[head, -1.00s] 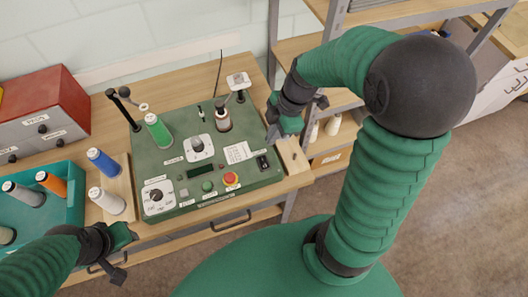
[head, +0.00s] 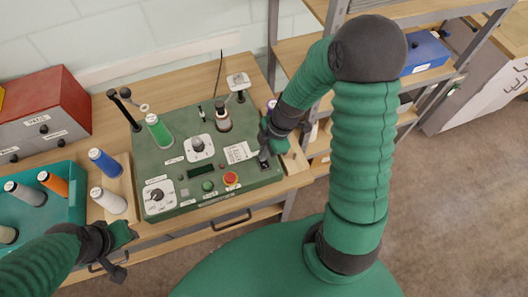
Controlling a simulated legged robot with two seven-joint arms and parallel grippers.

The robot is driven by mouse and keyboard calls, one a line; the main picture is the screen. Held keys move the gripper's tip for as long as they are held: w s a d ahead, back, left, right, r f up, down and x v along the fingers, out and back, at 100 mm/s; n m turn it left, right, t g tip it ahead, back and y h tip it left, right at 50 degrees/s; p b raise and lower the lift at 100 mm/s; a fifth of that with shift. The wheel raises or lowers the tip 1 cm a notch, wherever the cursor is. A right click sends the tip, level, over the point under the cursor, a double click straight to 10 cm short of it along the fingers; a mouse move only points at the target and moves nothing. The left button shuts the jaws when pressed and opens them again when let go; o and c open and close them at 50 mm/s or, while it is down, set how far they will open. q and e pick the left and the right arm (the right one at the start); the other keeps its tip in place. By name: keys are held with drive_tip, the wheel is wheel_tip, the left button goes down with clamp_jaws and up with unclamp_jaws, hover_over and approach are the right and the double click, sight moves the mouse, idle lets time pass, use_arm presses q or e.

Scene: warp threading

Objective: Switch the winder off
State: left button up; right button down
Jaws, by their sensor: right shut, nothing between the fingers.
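The winder is a green panel box (head: 172,185) on the wooden bench, with dials, a small display, a green button (head: 208,185) and a red button (head: 231,179). A black rocker switch (head: 264,166) sits at its right front corner, partly hidden by my gripper. My right gripper (head: 264,155) is shut and empty, pointing down right at that switch; whether it touches cannot be told.
A teal tray (head: 72,172) with several spools is at the left, with blue (head: 104,162) and white (head: 108,200) spools on a wooden strip beside it. A red-and-grey box (head: 45,110) stands behind. Shelves (head: 300,48) rise at the right.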

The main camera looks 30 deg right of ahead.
drive_tip(key=shift+w, duration=0.1)
drive_tip(key=shift+f, duration=0.1)
drive_tip(key=shift+s, duration=0.2)
drive_tip(key=shift+s+a+r, duration=0.2)
drive_tip(key=shift+s, duration=0.4)
drive_tip(key=shift+w+r, duration=0.1)
